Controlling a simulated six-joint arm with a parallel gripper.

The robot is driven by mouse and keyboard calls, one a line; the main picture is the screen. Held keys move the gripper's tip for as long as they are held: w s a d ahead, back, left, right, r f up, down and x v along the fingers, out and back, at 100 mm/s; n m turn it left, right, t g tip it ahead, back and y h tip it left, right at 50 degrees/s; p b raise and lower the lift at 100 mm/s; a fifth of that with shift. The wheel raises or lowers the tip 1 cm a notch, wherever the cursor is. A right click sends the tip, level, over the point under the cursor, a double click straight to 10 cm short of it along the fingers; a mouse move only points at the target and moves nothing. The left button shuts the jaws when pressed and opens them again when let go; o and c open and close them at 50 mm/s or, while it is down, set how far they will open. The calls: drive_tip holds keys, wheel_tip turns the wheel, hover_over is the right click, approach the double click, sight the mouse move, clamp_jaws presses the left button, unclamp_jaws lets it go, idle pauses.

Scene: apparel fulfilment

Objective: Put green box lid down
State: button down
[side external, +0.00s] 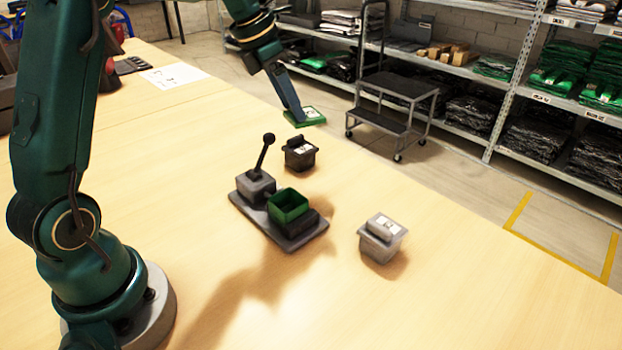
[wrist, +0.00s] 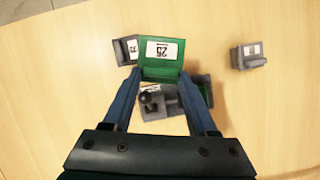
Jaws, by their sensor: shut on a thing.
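The green box lid (side external: 305,116) has a white printed label and is held by my gripper (side external: 301,112) in the air beyond the device on the table. In the wrist view the lid (wrist: 162,60) sits between the two blue fingertips of my gripper (wrist: 162,75), label facing the camera. The open green box (side external: 288,207), without a lid on it, sits on a dark grey base (side external: 290,238) with an upright black-knobbed lever. In the wrist view the lid and fingers partly hide this base and box.
A black lidded box (side external: 300,154) stands behind the base. A grey lidded box (side external: 381,240) stands to its right. Open wooden tabletop (side external: 180,130) lies to the left. A step stool (side external: 395,95) and shelves with packed clothing stand beyond the table.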

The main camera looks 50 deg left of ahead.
drive_tip(key=w+d+m, duration=0.1)
drive_tip(key=w+d, duration=0.2)
drive_tip(key=d, duration=0.4)
drive_tip(key=f, duration=1.5)
drive_tip(key=shift+a+f, duration=0.15)
drive_tip(key=shift+a, duration=0.1)
drive_tip(key=shift+f, duration=0.1)
drive_tip(key=shift+c, duration=1)
unclamp_jaws()
